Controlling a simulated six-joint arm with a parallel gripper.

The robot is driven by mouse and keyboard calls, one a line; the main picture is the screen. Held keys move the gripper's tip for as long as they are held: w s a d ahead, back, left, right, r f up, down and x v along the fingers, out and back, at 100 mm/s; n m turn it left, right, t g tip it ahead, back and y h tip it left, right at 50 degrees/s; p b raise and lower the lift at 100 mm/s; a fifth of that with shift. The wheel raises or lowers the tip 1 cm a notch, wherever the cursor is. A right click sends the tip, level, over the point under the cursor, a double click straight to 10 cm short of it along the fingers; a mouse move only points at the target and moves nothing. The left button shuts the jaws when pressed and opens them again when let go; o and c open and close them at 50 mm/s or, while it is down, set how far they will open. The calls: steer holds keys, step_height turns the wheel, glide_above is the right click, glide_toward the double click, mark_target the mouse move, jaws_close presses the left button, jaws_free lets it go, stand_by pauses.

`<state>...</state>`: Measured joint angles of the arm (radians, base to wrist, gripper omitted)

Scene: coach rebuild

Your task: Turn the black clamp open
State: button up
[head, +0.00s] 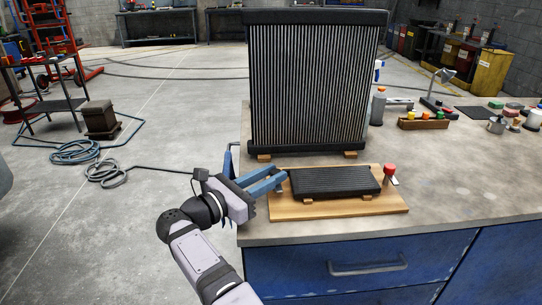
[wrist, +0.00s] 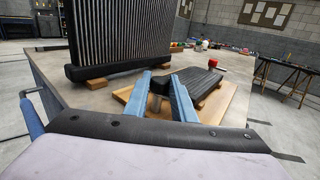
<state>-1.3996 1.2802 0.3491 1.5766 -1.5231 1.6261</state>
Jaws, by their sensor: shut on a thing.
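My gripper (head: 275,181) reaches in from the left at the left end of a wooden board. Its two blue fingers are shut on a small black piece, which looks like the black clamp (wrist: 159,87), in the wrist view between the fingertips (wrist: 162,80). In the head view the fingers mostly hide the clamp, so I cannot tell its turn. A small black finned core (head: 336,181) lies on the wooden board (head: 350,209), just right of the fingertips. A red-topped clamp (head: 389,170) stands at the board's right end.
A large black-framed radiator (head: 315,85) stands upright on wooden blocks behind the board, close to my gripper. The grey bench top (head: 455,180) is clear to the right. Bottles, a wooden tray (head: 424,124) and small parts lie farther back.

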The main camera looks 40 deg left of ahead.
steer(key=shift+a+r+p, duration=0.2)
steer(key=shift+r+p, duration=0.2)
steer(key=shift+p, duration=1.55)
steer(key=shift+d+f+h+p, duration=0.1)
steer(key=shift+f+h+p, duration=0.2)
steer(key=shift+f+p, duration=0.1)
steer(key=o, duration=1.1)
steer(key=shift+c, duration=0.2)
steer(key=shift+r+p, duration=0.3)
steer(key=shift+r, duration=0.5)
step_height(320, 180, up, 8)
steer(key=p, duration=0.7)
steer(key=shift+r, duration=0.2)
